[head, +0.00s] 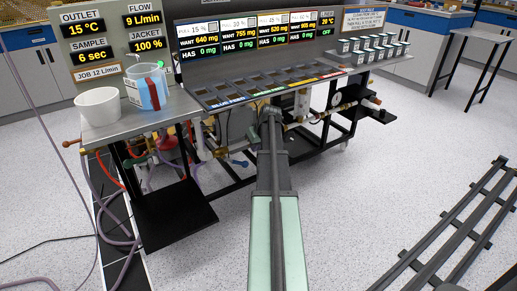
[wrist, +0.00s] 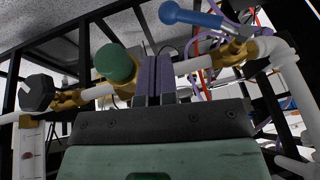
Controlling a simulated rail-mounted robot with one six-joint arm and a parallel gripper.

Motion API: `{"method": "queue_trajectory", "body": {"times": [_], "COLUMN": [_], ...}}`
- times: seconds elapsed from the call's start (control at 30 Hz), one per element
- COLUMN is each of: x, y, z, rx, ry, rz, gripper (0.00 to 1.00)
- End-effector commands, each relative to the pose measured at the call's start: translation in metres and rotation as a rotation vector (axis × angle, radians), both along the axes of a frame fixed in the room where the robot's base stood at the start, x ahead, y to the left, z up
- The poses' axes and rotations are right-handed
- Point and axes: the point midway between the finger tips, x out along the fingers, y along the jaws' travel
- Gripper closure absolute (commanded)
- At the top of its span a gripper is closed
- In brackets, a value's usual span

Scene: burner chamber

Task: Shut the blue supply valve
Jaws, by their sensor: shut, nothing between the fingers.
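The blue supply valve's lever (wrist: 192,18) shows at the top of the wrist view, slanting from a rounded tip at left down to a brass body (wrist: 236,50) on a white pipe. The blue lever also shows in the head view (head: 239,163), low under the bench, left of my arm. My gripper (wrist: 153,72) has its two purple-grey fingers pressed together, with nothing held. In the wrist view the fingertips are left of and below the lever, apart from it, beside a green round knob (wrist: 114,63). In the head view my arm hides the fingers.
A black knob (wrist: 37,92) sits on brass fittings at left in the wrist view. White pipe, hoses and black frame bars crowd the space. The bench (head: 170,103) carries a white bowl (head: 98,106) and a blue-filled beaker (head: 151,88). Open floor lies in front.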

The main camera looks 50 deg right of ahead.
Motion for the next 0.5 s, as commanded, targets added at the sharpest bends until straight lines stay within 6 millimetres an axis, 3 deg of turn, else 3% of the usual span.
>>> {"method": "queue_trajectory", "body": {"times": [0.03,0.2,0.33,0.5], "x": [0.005,0.017,0.023,0.026], "y": [-0.001,0.004,0.01,0.012], "z": [-0.022,-0.054,-0.067,-0.068], "rx": [0.0,0.0,0.0,0.0], "ry": [0.0,0.001,0.0,0.0], "rz": [0.001,0.0,0.001,-0.001], "gripper": [1.0,1.0,1.0,1.0]}}
